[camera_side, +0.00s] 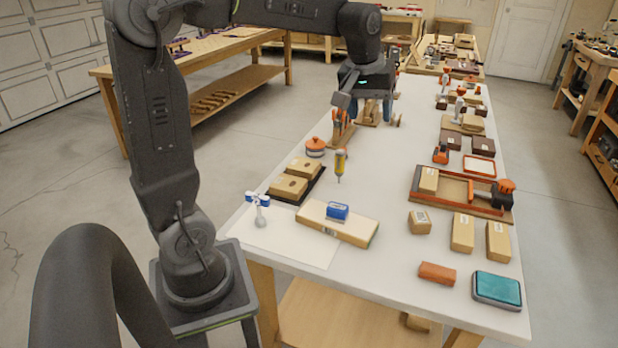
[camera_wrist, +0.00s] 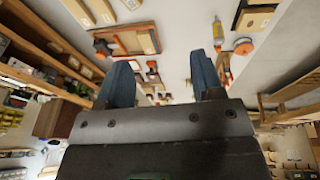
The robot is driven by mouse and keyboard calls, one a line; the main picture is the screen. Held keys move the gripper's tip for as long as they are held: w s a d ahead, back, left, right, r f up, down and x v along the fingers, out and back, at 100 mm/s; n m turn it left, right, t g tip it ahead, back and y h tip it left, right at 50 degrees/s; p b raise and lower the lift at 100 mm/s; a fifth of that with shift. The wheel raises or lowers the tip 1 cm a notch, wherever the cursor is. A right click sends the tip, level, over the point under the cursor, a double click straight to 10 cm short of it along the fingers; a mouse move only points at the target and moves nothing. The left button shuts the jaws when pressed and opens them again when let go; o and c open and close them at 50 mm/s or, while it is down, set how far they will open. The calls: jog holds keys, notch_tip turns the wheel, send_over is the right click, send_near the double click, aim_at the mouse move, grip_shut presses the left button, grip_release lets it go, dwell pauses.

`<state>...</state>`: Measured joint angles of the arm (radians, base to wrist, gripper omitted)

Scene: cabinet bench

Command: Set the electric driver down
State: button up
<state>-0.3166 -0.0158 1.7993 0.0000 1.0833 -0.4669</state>
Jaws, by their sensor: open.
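The electric driver (camera_side: 340,162), a small yellow and grey tool with a thin tip, is on the white table near the orange-lidded round pot.
A wooden rack of orange-handled tools (camera_side: 340,132) stands beside my gripper. The orange-lidded pot (camera_side: 315,147), cardboard boxes (camera_side: 288,187), a wooden board with a blue box (camera_side: 337,211) and an orange-edged tray (camera_side: 454,187) surround the driver. The table's middle strip is clear.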

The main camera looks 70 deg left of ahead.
jog(key=s+d+f+m+t, duration=0.1)
jog(key=s+d+m, duration=0.3)
jog(key=s, duration=0.5)
jog(key=s+d+f+m+t+h, duration=0.1)
jog(key=s+d+f+m, duration=0.2)
jog(key=s+d+m, duration=0.2)
jog(key=s+d, duration=0.3)
jog(key=s, duration=0.1)
jog(key=shift+d+f+t, duration=0.15)
jog(key=shift+d+t, duration=0.05)
jog(key=shift+t, duration=0.1)
